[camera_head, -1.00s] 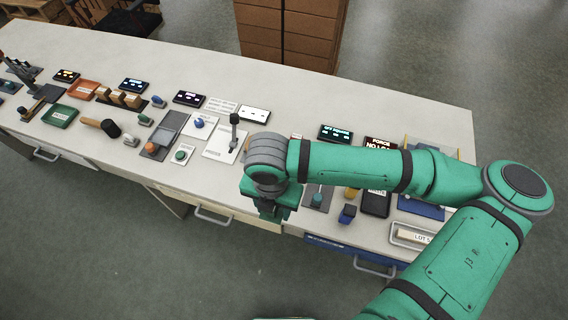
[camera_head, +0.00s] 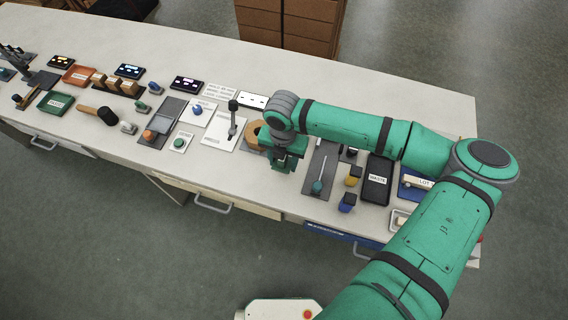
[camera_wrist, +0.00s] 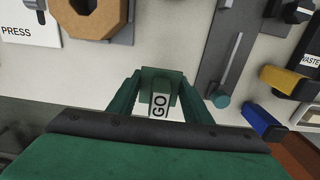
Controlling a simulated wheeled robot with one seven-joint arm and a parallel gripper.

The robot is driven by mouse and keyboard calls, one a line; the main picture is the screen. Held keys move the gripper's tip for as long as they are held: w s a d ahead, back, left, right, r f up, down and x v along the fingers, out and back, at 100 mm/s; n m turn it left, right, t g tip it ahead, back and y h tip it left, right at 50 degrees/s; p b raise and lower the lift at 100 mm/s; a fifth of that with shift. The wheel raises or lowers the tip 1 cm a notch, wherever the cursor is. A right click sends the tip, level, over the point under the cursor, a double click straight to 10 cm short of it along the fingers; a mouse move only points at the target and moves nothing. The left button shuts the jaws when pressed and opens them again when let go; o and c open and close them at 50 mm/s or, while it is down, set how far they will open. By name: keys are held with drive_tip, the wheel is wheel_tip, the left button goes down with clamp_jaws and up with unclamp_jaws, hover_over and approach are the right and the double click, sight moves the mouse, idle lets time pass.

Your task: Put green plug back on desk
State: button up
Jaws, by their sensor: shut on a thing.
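My gripper (camera_head: 286,162) is over the front part of the desk (camera_head: 400,112). Bare pale desk top (camera_wrist: 186,28) shows beyond the plug. I cannot tell whether the plug touches the desk. In the head view the plug is hidden or merges with the green gripper.
A tan ring block (camera_head: 257,133) is left of my gripper. A dark plate with a lever (camera_head: 320,172) is to its right, then yellow (camera_head: 353,176) and blue (camera_head: 347,202) plugs and a black waste bin (camera_head: 378,180).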

sight(284, 165)
drive_tip(key=shift+w+f, duration=0.35)
drive_tip(key=shift+f, duration=0.05)
drive_tip(key=shift+w+d+f, duration=0.1)
drive_tip(key=shift+w+f, duration=0.05)
drive_tip(key=shift+f, duration=1.55)
drive_tip(key=shift+f, duration=0.15)
drive_tip(key=o, duration=1.1)
drive_tip(key=shift+c, duration=0.2)
wheel_tip(284, 165, up, 12)
drive_tip(key=shift+r, duration=0.2)
drive_tip(key=shift+f, duration=0.1)
